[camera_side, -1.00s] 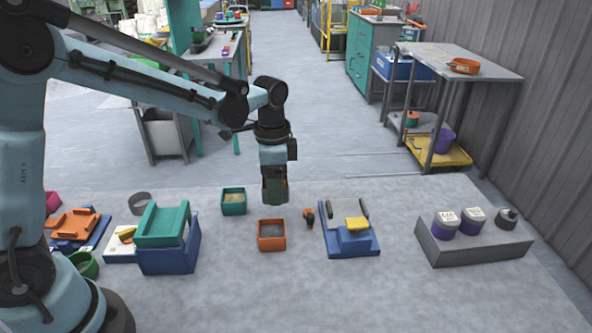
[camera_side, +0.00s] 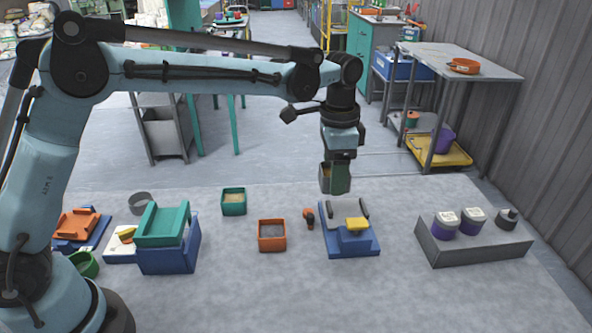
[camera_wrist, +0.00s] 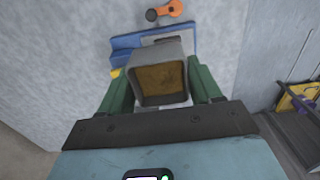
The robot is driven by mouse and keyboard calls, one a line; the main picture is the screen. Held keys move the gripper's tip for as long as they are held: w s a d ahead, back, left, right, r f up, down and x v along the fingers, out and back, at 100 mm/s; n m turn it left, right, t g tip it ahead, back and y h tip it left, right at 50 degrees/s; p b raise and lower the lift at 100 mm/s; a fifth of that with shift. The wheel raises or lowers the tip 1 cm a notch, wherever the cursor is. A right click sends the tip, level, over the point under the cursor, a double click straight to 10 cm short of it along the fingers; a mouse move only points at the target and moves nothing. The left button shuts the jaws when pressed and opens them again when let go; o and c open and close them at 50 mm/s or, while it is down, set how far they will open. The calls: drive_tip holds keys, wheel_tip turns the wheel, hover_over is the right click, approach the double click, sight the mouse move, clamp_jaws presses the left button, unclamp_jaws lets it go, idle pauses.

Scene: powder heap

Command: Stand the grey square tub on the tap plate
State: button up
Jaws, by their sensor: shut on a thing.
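The grey square tub (camera_wrist: 158,48) is held upright between the green fingers of my gripper (camera_side: 338,180), with brown powder (camera_wrist: 162,78) inside. It also shows in the side view (camera_side: 325,177), partly hidden by a finger. My gripper is shut on it, in the air above the back of a blue unit (camera_side: 367,249) with a yellow block (camera_side: 357,224) and two grey arms; this looks like the tap plate unit. The tub and the unit are apart. In the wrist view the tub hides much of the blue unit (camera_wrist: 124,42).
An orange tub (camera_side: 271,247) and a green tub (camera_side: 233,208) with powder stand left of the unit. A small orange-black tool (camera_side: 309,218) lies close beside it. A grey block (camera_side: 470,251) with jars is at right. A green tray (camera_side: 163,226) on a blue stand is at left.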

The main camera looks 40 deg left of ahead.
sight(348, 212)
drive_tip(key=shift+w+d+f, duration=0.35)
drive_tip(key=shift+w+f, duration=0.3)
drive_tip(key=shift+f, duration=0.6)
drive_tip(key=shift+w+d+f, duration=0.3)
drive_tip(key=shift+w+f, duration=0.35)
drive_tip(key=shift+f, duration=0.65)
drive_tip(key=shift+w+d+f, duration=0.35)
drive_tip(key=shift+w+f, duration=0.3)
drive_tip(key=shift+f, duration=0.6)
drive_tip(key=shift+f, duration=0.55)
drive_tip(key=o, duration=1.2)
drive_tip(key=shift+o, duration=0.5)
wheel_tip(348, 212, up, 7)
drive_tip(key=shift+r, duration=0.1)
